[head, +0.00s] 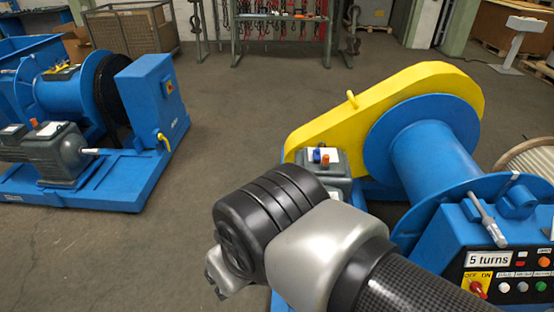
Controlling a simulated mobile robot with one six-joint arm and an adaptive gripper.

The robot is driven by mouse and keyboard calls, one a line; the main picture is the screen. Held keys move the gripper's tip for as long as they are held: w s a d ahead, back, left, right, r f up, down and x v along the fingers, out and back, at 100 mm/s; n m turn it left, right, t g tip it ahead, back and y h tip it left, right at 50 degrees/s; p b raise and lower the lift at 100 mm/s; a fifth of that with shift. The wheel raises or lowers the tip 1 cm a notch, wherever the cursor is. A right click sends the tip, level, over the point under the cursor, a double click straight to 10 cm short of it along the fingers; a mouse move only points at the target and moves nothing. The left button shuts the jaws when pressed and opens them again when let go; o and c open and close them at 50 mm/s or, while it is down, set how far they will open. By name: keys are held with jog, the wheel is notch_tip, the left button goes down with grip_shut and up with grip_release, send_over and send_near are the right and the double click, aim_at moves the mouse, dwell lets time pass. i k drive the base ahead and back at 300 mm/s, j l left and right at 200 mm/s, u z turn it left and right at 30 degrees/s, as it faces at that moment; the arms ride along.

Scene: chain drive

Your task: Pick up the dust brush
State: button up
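I cannot make out a dust brush anywhere in the head view. The end of my arm fills the lower middle of the view. Only a small grey part of my gripper (222,278) shows below the black wrist joint. Its fingers are hidden or too small to tell, so I cannot see whether it is open or shut or holds anything. Just behind my wrist, small orange and blue items lie or stand on the grey motor housing (338,168) of the right machine; I cannot tell what they are.
The right blue winch drum (425,155) has a yellow chain guard (385,100) and a control panel (515,268) marked "5 turns". Another blue winch (150,100) stands at left. A workbench (280,18) is at the back. The floor (235,120) between the winches is clear.

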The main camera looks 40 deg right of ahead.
aim_at(317, 156)
jog(key=i+j+z, duration=0.3)
jog(key=i+j, duration=1)
jog(key=j, duration=0.15)
jog(key=i+l+z, duration=0.25)
jog(key=z, duration=0.15)
jog(key=i+l+z, duration=0.1)
jog(key=i+z, duration=0.75)
jog(key=i+j+z, duration=0.1)
jog(key=i+z, duration=0.3)
jog(key=i+j+z, duration=0.25)
jog(key=z, duration=0.15)
jog(key=i+l+z, duration=0.15)
jog(key=i+z, duration=0.5)
jog(key=i+l, duration=0.05)
